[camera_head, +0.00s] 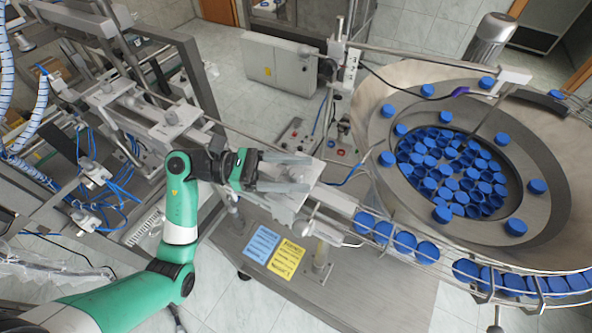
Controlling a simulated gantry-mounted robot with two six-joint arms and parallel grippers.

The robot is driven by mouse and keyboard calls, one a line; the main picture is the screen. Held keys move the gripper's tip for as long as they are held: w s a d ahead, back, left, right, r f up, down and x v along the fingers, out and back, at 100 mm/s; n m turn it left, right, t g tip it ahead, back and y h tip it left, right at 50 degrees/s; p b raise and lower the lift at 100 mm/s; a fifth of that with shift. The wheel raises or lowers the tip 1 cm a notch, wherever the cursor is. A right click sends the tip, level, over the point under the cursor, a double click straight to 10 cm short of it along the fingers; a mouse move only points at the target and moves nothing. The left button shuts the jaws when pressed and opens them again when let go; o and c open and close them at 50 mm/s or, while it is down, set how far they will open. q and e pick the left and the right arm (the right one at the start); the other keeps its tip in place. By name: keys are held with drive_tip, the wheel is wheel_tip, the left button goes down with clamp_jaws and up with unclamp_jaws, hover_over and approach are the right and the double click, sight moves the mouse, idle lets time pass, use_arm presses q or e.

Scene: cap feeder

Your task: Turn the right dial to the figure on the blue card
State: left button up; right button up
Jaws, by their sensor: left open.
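A blue card (262,243) lies on the steel plate below my left gripper, and its print is too small to read. A yellow card (287,258) lies against its right side. My left gripper (309,173) is open with its two fingers pointing right, over the steel block of the conveyor. A small panel (303,133) with tiny knobs and red parts stands behind the gripper. I cannot make out which part is the right dial or its setting. My right gripper is out of view.
A round steel feeder bowl (377,150) with many blue caps (450,160) fills the right side. A wire-railed chute with several caps (428,252) runs along its front. A grey box (280,62) stands at the back. Frames and blue hoses crowd the left.

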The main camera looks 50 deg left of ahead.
use_arm(q)
drive_tip(key=b+v, duration=0.2)
drive_tip(key=v, duration=0.9)
drive_tip(key=shift+s+a, duration=0.2)
drive_tip(key=shift+a, duration=0.05)
drive_tip(key=shift+r, duration=0.1)
